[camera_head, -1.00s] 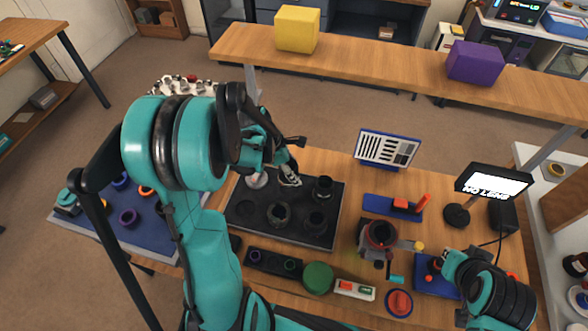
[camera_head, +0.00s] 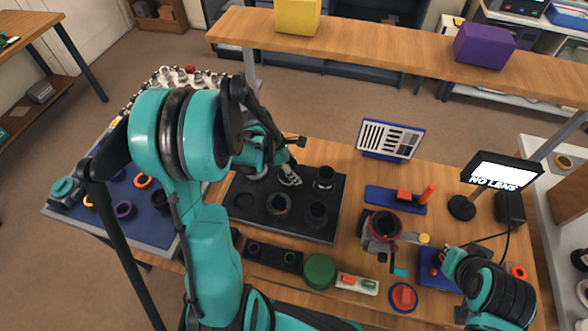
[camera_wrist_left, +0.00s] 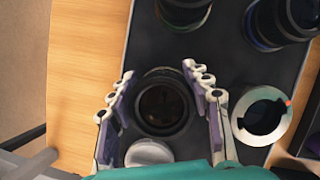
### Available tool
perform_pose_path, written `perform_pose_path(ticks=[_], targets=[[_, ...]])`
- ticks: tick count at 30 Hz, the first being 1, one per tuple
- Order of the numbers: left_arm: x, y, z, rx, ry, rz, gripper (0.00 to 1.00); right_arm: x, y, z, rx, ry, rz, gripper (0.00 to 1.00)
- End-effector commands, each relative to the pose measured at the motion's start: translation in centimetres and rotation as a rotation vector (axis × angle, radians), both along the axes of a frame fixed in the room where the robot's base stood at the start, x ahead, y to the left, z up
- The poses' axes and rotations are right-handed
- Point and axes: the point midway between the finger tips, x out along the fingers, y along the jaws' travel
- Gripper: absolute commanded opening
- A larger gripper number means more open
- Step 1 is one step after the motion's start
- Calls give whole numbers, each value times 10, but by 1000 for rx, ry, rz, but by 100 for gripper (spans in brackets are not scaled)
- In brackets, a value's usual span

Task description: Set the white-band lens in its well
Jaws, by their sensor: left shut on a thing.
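My left gripper (camera_head: 290,178) is over the back middle of the dark welled tray (camera_head: 244,221). In the left wrist view its fingers (camera_wrist_left: 161,108) close from both sides on a dark round lens (camera_wrist_left: 163,104), seen from above. The lens's band does not show, and the fingers and arm hide it in the head view. I cannot tell whether it is seated in a well.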

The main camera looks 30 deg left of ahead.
Motion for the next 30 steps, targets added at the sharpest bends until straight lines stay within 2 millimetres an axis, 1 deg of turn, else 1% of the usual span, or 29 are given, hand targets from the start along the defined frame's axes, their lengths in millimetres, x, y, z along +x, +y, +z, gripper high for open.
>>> perform_pose_path(ticks=[13, 14, 15, 16, 26, 29, 30], targets=[[0, 0, -10, 0, 0, 0, 3, 0, 0, -9, 0, 0, 0, 0], [0, 0, -10, 0, 0, 0, 54, 0, 0, -9, 0, 0, 0, 0], [0, 0, -9, 0, 0, 0, 65, 0, 0, -9, 0, 0, 0, 0], [0, 0, -9, 0, 0, 0, 73, 0, 0, -8, 0, 0, 0, 0], [0, 1, -8, 0, 0, 0, 73, 0, 0, -8, 0, 0, 0, 0], [-2, 3, -1, 0, 0, 1, 73, 0, 0, -8, 0, 0, 0, 0], [-3, 4, 4, 0, 0, 1, 73, 0, 0, -8, 0, 0, 0, 0]])
